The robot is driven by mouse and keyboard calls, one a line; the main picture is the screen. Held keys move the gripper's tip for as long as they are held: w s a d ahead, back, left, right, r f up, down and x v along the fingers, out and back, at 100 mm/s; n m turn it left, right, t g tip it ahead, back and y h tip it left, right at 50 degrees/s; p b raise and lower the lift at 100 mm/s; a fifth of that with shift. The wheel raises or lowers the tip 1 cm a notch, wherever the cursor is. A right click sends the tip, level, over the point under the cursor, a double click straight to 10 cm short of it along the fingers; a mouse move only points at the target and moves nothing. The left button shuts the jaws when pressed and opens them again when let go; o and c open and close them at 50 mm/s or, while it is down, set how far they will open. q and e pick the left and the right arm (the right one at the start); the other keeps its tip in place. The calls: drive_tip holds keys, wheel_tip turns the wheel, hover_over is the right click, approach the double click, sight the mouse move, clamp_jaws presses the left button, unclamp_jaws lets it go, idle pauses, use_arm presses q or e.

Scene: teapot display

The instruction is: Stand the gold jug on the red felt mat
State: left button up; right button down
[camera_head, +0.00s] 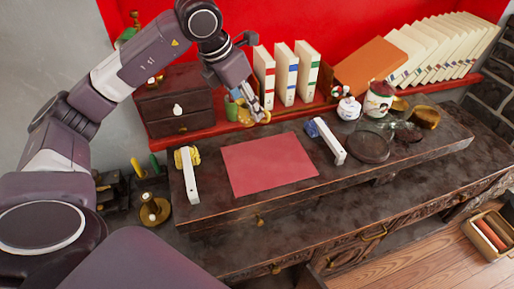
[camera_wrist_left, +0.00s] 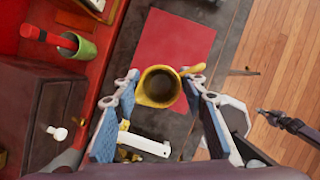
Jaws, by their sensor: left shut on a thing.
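The gold jug (camera_head: 246,117) is held by my left gripper (camera_head: 254,103) above the back of the dark table, behind the mat. In the left wrist view the jug (camera_wrist_left: 158,87) sits between the two fingers of the left gripper (camera_wrist_left: 165,88), its dark round opening facing the camera and its handle or spout to the right. The red felt mat (camera_head: 266,163) lies flat and bare on the table; it also shows beyond the jug in the left wrist view (camera_wrist_left: 180,40).
A lidded jar (camera_head: 379,99) and glassware are at the right. A red shelf (camera_head: 205,120) with books, a green cup (camera_head: 231,109) and a drawer box (camera_head: 175,102) runs behind.

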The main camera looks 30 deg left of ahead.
use_arm(q)
wheel_tip(320, 180, down, 17)
drive_tip(key=shift+r+p, duration=0.1)
drive_tip(key=shift+p, duration=1.15)
drive_tip(key=shift+f, duration=0.25)
drive_tip(key=shift+s, duration=0.1)
drive_tip(key=o, duration=1.2)
drive_tip(key=shift+b+v, duration=1.55)
drive_tip(key=shift+v, duration=4.5)
